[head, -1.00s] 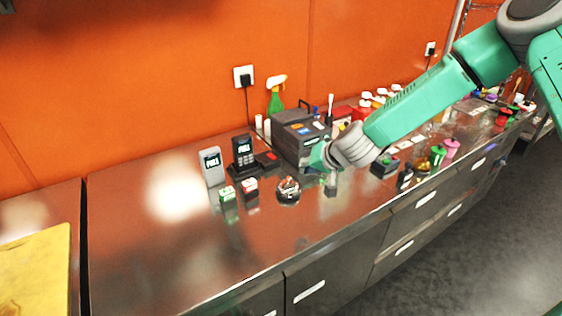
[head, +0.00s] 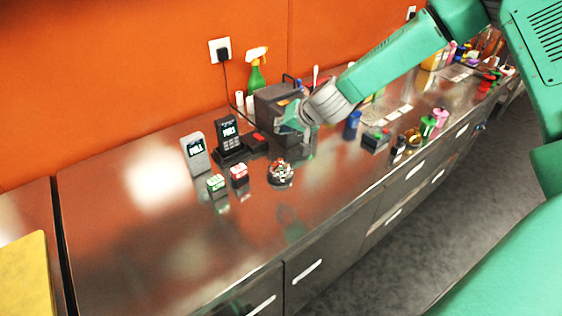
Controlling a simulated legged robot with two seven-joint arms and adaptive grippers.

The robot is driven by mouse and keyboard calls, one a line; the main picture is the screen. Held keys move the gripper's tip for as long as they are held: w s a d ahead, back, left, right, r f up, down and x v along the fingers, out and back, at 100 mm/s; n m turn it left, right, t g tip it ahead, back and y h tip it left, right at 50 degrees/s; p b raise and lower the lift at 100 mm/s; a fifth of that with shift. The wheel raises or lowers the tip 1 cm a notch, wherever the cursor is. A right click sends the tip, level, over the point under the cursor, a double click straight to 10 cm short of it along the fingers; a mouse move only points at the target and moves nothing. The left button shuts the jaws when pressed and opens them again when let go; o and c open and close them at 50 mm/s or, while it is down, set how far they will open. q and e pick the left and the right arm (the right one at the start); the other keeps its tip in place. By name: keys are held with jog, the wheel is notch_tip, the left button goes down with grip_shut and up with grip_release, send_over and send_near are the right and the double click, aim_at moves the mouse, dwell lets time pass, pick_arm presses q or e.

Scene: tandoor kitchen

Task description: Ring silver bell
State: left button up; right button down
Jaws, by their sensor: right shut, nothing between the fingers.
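A small round, shiny object (head: 281,173) with dark and reddish patches sits on the steel counter in the head view. It may be the silver bell, but it is too small to be sure. My right gripper (head: 285,126) is shut and empty. It appears above and behind this round object, apart from it, in front of the dark grey machine (head: 270,101). My left gripper is out of view.
A grey card terminal (head: 195,153), a black phone in its dock (head: 229,136), and small green (head: 216,184) and red (head: 239,173) boxes stand left of the round object. A green spray bottle (head: 257,74) stands behind. The counter's left front (head: 150,235) is clear.

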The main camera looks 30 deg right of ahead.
aim_at(280, 160)
jog(key=f+b, duration=0.4)
jog(key=a+f+b, duration=0.1)
jog(key=f+b, duration=0.1)
jog(key=shift+s+f, duration=0.1)
jog(key=shift+f, duration=0.3)
jog(key=shift+d+f, duration=0.2)
jog(key=shift+f, duration=0.15)
jog(key=shift+d+f, duration=0.15)
jog(key=shift+d, duration=0.1)
jog(key=shift+a, duration=0.15)
jog(key=shift+a, duration=0.3)
jog(key=shift+d, duration=0.4)
jog(key=shift+a, duration=0.3)
